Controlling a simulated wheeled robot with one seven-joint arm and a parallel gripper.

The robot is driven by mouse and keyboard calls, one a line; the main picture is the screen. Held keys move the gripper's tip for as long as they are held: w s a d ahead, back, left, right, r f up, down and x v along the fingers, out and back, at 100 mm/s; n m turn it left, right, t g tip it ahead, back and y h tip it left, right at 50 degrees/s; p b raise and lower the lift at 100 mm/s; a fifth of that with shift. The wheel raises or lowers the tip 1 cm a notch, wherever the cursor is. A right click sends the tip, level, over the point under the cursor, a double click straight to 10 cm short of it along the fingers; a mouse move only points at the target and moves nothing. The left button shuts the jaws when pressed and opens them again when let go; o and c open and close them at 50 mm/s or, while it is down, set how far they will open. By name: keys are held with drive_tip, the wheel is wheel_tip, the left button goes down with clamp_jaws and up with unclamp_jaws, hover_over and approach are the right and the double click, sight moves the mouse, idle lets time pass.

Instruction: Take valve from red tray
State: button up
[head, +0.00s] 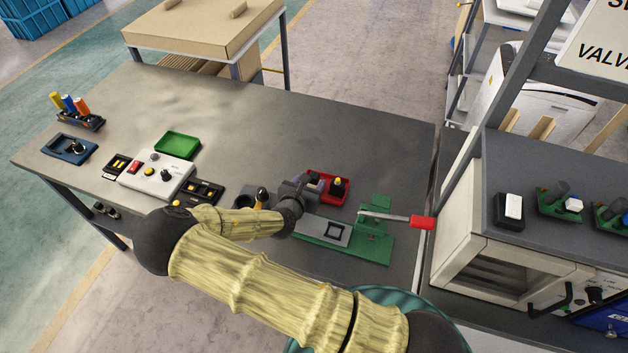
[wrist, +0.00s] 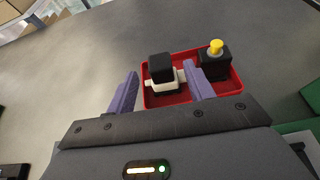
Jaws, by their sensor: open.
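The red tray (head: 334,202) lies on the grey table; it also shows in the wrist view (wrist: 238,87). In the wrist view it holds a black-topped white piece with side stubs (wrist: 162,72), likely the valve, and a black block with a yellow knob (wrist: 215,62) to its right. My gripper (wrist: 163,80) is open, its purple fingers on either side of the black-and-white piece. Contact cannot be told. In the head view my gripper (head: 310,183) is at the tray's left side and hides the black-and-white piece.
A green fixture (head: 375,247) with a red-handled lever (head: 422,222) stands right of the tray. A white control box (head: 158,177), a green tray (head: 178,145) and a blue tray (head: 70,149) are left. The table's back is clear.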

sight(314, 178)
drive_tip(key=shift+p+x, duration=0.5)
drive_tip(key=shift+x, duration=1.35)
drive_tip(key=shift+f, duration=0.1)
drive_tip(key=c, duration=0.9)
